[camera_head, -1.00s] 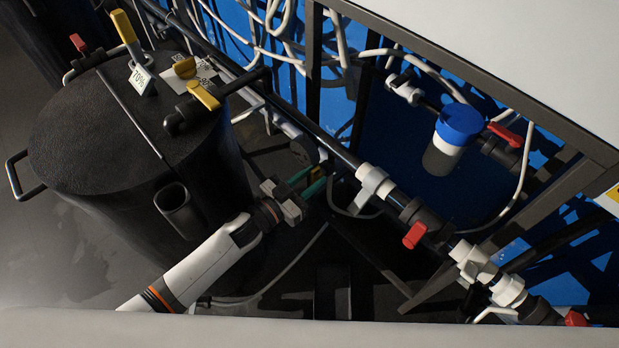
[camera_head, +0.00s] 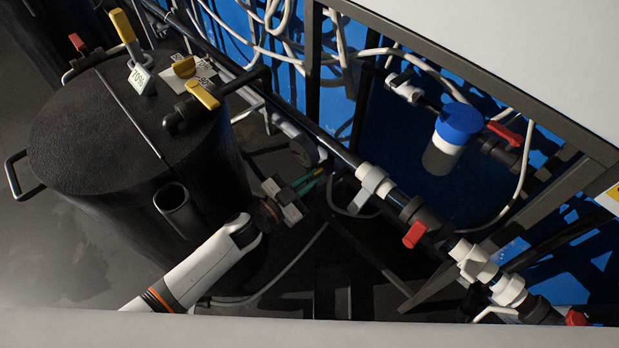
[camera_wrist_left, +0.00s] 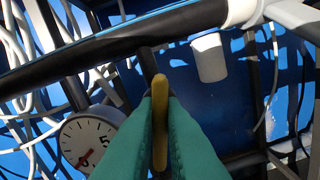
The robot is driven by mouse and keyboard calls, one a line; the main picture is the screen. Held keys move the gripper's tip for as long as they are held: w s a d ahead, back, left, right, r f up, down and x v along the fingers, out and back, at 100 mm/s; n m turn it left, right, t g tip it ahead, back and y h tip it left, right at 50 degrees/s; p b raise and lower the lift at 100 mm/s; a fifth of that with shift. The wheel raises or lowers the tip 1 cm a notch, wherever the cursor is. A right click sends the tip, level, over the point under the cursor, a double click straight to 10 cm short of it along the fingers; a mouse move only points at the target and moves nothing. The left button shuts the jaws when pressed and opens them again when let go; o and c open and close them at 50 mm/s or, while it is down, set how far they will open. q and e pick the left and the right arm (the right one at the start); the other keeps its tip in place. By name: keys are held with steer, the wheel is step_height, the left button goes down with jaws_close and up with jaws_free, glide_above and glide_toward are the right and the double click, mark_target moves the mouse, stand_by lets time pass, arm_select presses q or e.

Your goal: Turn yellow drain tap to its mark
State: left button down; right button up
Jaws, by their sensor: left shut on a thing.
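In the left wrist view, a yellow tap lever (camera_wrist_left: 160,93) stands upright between the two green fingers of my left gripper (camera_wrist_left: 160,120). The fingers are shut on it, one on each side, and hide part of it. In the head view my left gripper (camera_head: 309,182) is low beside the black tank, under the dark pipe. The gripped lever and its mark cannot be made out there. My right gripper is in neither current view.
The black tank (camera_head: 90,135) carries other yellow handles, one on its near tap (camera_head: 203,95). A round dial gauge (camera_wrist_left: 88,140) sits left of the fingers. A pipe with a red-handled valve (camera_head: 415,235) runs to the right. A blue-capped filter (camera_head: 460,124) hangs behind.

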arm_select(q)
steer(key=m, duration=0.3)
steer(key=shift+s+d+f+m, duration=0.1)
steer(key=shift+m, duration=0.3)
steer(key=shift+s+d+f+m+b, duration=0.15)
steer(key=shift+m+b, duration=0.65)
steer(key=shift+m, duration=1.8)
steer(key=shift+w+a+f+m+b, duration=0.1)
steer(key=shift+m+b, duration=0.7)
steer(key=shift+m, duration=1.8)
steer(key=c, duration=1.5)
jaws_free()
steer(key=shift+s, duration=0.15)
steer(key=b+v, duration=0.1)
steer(key=v, duration=1.1)
steer(key=shift+b, duration=0.35)
